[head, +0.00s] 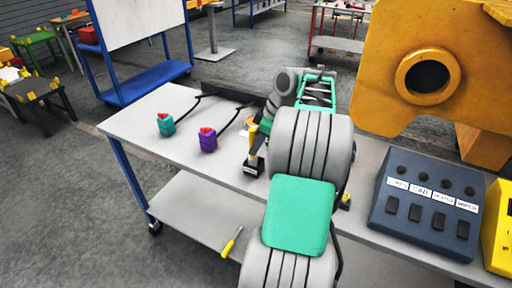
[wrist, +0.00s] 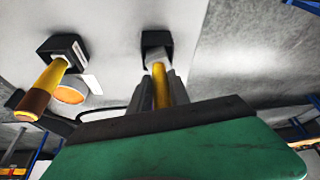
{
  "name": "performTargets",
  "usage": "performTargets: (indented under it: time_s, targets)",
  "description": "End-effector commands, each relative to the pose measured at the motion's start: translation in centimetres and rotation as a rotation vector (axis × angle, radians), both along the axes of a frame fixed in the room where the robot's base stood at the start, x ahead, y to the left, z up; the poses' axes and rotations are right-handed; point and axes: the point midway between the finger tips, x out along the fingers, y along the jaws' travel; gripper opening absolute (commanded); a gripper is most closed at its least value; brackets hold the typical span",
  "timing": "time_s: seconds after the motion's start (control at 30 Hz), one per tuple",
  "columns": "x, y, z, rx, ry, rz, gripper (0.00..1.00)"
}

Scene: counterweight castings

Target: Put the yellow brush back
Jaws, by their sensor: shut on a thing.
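In the wrist view my gripper (wrist: 160,88) is shut on the yellow brush (wrist: 159,78), with a finger on each side of its handle. The brush's grey end lies at the mouth of a black holder (wrist: 152,40); I cannot tell how deep it sits. To the left, a second yellow handle with a brown end (wrist: 45,85) stands in another black block (wrist: 64,46) with a white label. In the head view my arm hides the gripper and the held brush. A yellow-handled tool in a labelled black block (head: 253,168) shows just left of my arm.
An orange round item (wrist: 70,93) lies beside the labelled block. A teal item (head: 166,125) and a purple item (head: 208,141) lie on the grey bench (head: 135,121). A dark button box (head: 425,205) stands right. A yellow-handled tool (head: 232,243) is on the lower shelf.

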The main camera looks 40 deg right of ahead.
Motion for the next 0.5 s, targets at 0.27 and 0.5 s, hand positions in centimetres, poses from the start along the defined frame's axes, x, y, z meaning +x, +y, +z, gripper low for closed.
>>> performTargets:
  time_s: [0.27, 0.5]
  targets:
    - [-0.01, -0.01, -0.38, 0.0, 0.0, 0.0, 0.0]
    - [-0.03, 0.01, -0.39, 0.001, 0.001, -0.001, 0.38]
